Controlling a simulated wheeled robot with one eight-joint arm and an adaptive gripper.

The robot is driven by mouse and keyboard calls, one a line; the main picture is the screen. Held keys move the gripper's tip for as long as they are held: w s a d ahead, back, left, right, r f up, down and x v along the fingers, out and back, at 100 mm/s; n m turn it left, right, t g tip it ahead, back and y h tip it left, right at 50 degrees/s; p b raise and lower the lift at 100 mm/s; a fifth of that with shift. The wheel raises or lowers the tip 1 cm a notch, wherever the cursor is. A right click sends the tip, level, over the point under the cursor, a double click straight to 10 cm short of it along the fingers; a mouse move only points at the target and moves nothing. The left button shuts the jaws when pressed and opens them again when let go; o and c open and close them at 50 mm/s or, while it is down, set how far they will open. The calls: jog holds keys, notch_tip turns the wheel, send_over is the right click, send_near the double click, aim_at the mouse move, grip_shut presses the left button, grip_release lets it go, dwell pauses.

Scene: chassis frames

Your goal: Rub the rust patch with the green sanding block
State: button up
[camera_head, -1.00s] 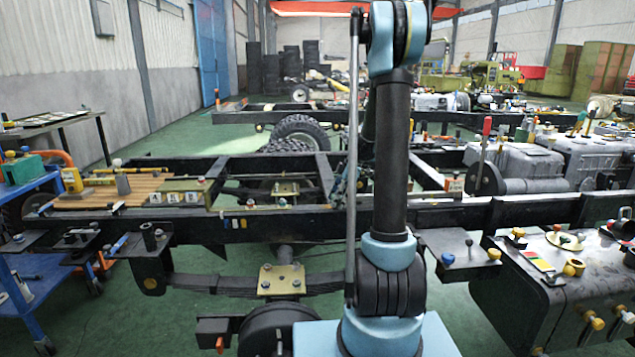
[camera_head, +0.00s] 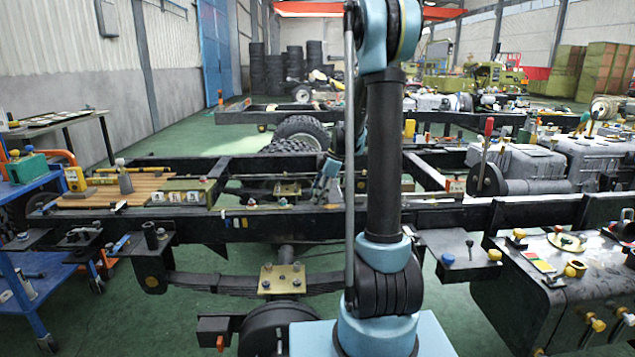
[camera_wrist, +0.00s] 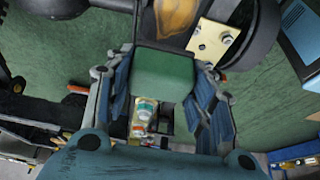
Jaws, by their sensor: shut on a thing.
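The green sanding block (camera_wrist: 163,76) sits between the two fingers of my gripper (camera_wrist: 160,82) in the wrist view, and they are shut on it. An orange-brown patch that looks like the rust patch (camera_wrist: 178,15) shows at the top of that view, on a dark part, past the block's upper edge. The block appears apart from it; the height between them cannot be judged. In the head view my gripper (camera_head: 325,186) is low over the chassis frame, partly behind my arm. The block and the patch cannot be made out there.
A gold bolted plate (camera_head: 283,278) sits on the leaf spring and also shows in the wrist view (camera_wrist: 212,41). The near chassis rail (camera_head: 300,222) runs across. A wooden board (camera_head: 140,187) lies at left, and a dark tank (camera_head: 560,290) with small items stands at right.

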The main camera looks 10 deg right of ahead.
jog(key=shift+w+d+r, duration=0.1)
jog(key=shift+d+r, duration=0.05)
jog(key=shift+r, duration=2.7)
jog(key=shift+d, duration=0.1)
jog(key=shift+f, duration=0.1)
